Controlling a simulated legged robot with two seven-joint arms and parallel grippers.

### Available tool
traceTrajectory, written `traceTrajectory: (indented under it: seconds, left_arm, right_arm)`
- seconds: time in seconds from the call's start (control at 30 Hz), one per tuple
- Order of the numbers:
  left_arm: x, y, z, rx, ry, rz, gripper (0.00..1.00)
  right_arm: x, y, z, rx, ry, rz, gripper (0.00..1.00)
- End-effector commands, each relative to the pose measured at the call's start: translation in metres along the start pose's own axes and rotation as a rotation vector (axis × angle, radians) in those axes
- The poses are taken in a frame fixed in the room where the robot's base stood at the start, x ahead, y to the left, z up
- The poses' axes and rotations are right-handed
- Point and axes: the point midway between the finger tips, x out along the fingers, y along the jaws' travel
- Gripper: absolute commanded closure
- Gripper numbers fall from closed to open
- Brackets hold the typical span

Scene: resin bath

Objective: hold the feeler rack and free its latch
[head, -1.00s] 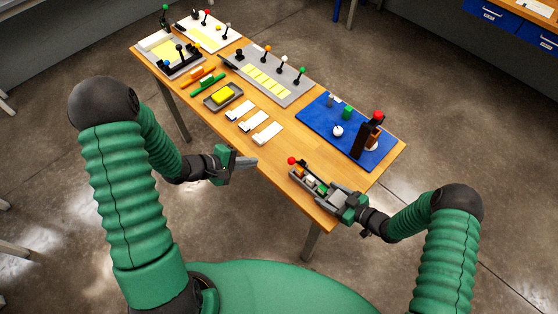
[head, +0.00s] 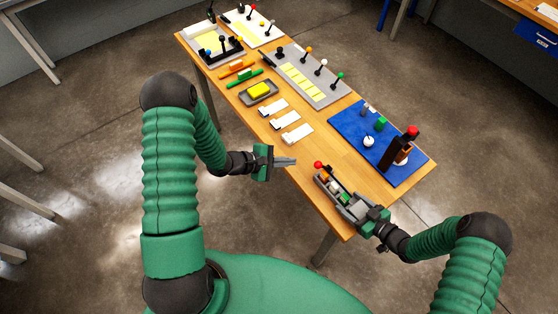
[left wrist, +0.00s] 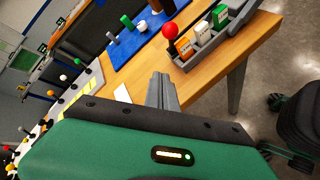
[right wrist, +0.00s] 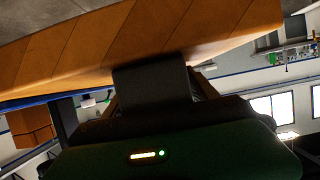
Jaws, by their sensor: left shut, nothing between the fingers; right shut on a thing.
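The feeler rack (head: 327,190) is a narrow grey tray at the table's near right edge, holding orange, white and green blocks. A red ball knob (head: 318,164), apparently its latch, stands at its far end. In the left wrist view the rack (left wrist: 208,49) and red knob (left wrist: 170,31) lie just beyond my fingers. My left gripper (head: 292,161) is shut and empty, pointing at the knob from the left with a small gap. It also shows in the left wrist view (left wrist: 161,77). My right gripper (head: 358,207) is shut on the rack's near end; its fingertips are partly hidden.
A blue mat (head: 351,126) with a dark red-topped block (head: 400,150) and small parts lies behind the rack. White pieces (head: 284,121), a yellow block in a tray (head: 258,90) and lever panels (head: 313,86) fill the table's left and back. Bare wood (head: 345,166) lies between mat and rack.

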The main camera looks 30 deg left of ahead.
Motion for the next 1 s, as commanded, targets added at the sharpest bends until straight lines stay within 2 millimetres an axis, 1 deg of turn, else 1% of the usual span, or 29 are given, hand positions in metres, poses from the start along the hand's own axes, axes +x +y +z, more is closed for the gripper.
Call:
traceTrajectory:
  seconds: [0.03,0.13,0.23,0.3,0.4,0.83,1.0]
  left_arm:
    - [0.012,-0.002,0.001,0.0,-0.003,-0.003,1.0]
    - [0.033,-0.001,0.001,0.001,-0.003,-0.002,1.0]
    - [0.035,0.0,0.021,0.001,-0.002,-0.001,1.0]
    - [0.036,0.0,0.029,0.001,-0.001,-0.001,1.0]
    - [0.038,0.0,0.037,0.0,-0.001,0.0,1.0]
    - [0.038,0.0,0.039,0.0,0.0,0.0,1.0]
    - [0.04,0.004,0.042,0.0,0.0,0.001,1.0]
  right_arm:
    - [0.0,0.0,0.0,0.001,-0.001,0.0,0.86]
    - [0.0,0.0,0.0,0.001,-0.001,0.0,0.86]
    - [0.0,0.0,0.0,0.001,-0.001,0.0,0.86]
    - [0.0,0.0,0.0,0.001,-0.001,0.0,0.86]
    - [0.0,-0.001,0.001,0.001,-0.001,0.0,0.86]
    - [0.0,0.0,0.0,0.001,-0.001,0.0,0.86]
    - [0.0,0.0,0.0,0.001,-0.001,0.0,0.86]
